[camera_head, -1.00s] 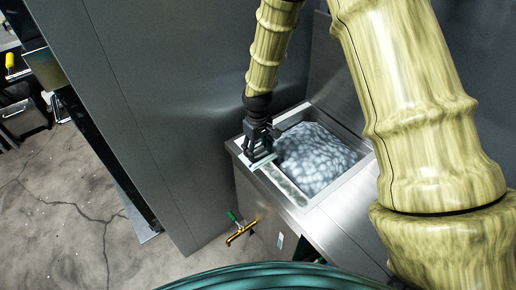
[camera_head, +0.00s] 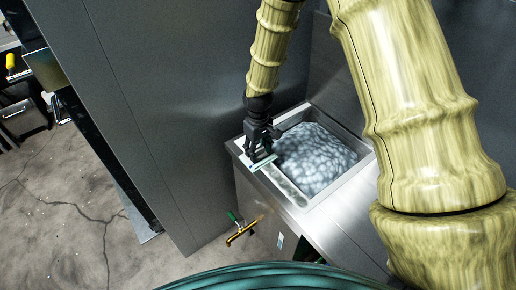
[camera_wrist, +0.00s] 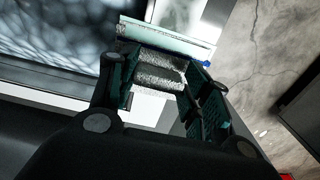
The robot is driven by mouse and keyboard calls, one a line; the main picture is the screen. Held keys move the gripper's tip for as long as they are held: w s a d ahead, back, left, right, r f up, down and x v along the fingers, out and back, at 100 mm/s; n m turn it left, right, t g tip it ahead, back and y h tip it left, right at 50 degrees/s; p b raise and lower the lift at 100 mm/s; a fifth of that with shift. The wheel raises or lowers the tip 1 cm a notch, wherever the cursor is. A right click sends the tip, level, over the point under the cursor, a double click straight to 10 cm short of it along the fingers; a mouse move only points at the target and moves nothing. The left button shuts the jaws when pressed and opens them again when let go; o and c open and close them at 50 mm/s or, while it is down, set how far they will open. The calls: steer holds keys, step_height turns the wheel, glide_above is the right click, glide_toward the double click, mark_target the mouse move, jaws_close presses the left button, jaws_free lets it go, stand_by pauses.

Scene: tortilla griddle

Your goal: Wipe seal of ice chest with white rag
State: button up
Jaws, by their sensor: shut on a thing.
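The steel ice chest (camera_head: 345,188) stands open, filled with pale ice (camera_head: 318,158). A pale seal strip with dark greenish grime (camera_head: 287,186) runs along its front-left rim, and part of it shows in the wrist view (camera_wrist: 181,14). My gripper (camera_head: 262,155) points down over the rim's left corner. A pale flat strip with a blue end (camera_wrist: 165,40) lies just beyond the fingertips. Whether the rag touches the seal is hard to tell.
A tall grey steel panel (camera_head: 170,90) rises left of and behind the chest. A brass tap with a green handle (camera_head: 242,232) sticks out from the chest's front. Cracked concrete floor (camera_head: 65,220) lies open at the left.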

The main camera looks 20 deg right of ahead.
steer(key=shift+s+d+f+p, duration=0.1)
steer(key=shift+s+d, duration=0.15)
steer(key=shift+s, duration=0.55)
steer(key=shift+s+d+p, duration=0.1)
steer(key=shift+s+d, duration=0.2)
steer(key=shift+s, duration=0.45)
steer(key=shift+s+d+f+p, duration=0.1)
steer(key=shift+s+d, duration=0.15)
steer(key=shift+s, duration=0.55)
steer(key=shift+w+r, duration=0.1)
steer(key=o, duration=0.7)
steer(key=shift+w, duration=0.2)
steer(key=shift+r+p, duration=0.4)
steer(key=shift+c, duration=0.2)
